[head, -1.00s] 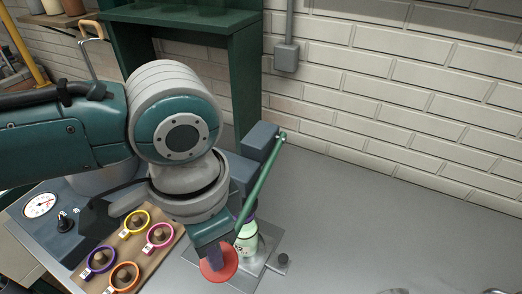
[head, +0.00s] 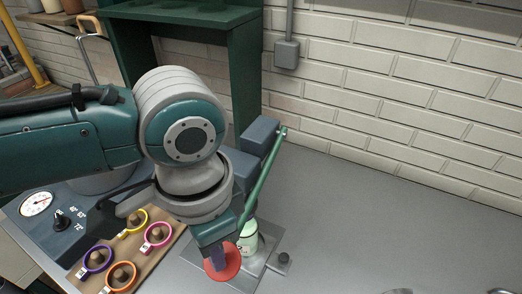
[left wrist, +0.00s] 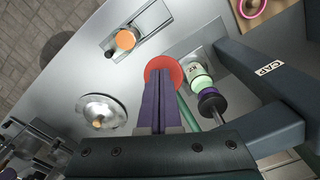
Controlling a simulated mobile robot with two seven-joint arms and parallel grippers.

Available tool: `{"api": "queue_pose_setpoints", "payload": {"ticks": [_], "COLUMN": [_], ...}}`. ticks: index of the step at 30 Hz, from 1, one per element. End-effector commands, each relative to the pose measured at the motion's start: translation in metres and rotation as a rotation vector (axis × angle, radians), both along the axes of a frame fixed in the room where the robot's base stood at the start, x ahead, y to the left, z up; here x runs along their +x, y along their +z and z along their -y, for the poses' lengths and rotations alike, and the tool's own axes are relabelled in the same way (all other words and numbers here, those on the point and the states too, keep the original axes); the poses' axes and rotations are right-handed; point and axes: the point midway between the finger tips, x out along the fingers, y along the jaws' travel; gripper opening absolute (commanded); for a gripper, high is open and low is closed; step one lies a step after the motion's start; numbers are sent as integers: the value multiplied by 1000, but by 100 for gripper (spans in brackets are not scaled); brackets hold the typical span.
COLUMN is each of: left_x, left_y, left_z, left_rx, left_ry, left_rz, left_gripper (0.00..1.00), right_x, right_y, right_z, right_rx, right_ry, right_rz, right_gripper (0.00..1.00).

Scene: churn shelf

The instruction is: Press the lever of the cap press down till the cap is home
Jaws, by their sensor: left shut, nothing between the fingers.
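The cap press has a dark head (head: 262,133) and a slanting green lever (head: 262,178), with a red round knob (head: 225,262) at its low end. A pale green bottle (head: 249,237) stands upright on the press plate. In the left wrist view the bottle (left wrist: 199,74) carries a purple cap (left wrist: 207,90) close to the dark plunger (left wrist: 212,105). My left gripper (head: 216,260) is shut and empty, its fingertips at the red knob. Whether they touch is unclear. The fingers hide part of the knob and lever. My right gripper is out of view.
A wooden board (head: 140,250) with several coloured rings lies left of the press. A gauge panel (head: 52,225) is at far left. A green shelf (head: 243,80) stands behind. The left wrist view shows a silver dome (left wrist: 100,112). The grey counter to the right is mostly clear.

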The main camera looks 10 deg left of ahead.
Motion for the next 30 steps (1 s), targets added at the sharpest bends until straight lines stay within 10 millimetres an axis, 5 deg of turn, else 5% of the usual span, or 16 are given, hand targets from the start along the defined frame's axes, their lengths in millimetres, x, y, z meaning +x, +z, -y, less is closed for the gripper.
{"api": "queue_pose_setpoints", "payload": {"ticks": [30], "left_x": [10], "left_y": [-31], "left_z": [5], "left_rx": [-1], "left_ry": [0], "left_rz": [-1], "left_gripper": [0], "right_x": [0], "right_y": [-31], "right_z": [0], "right_rx": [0], "right_ry": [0], "right_rz": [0], "right_gripper": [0]}}
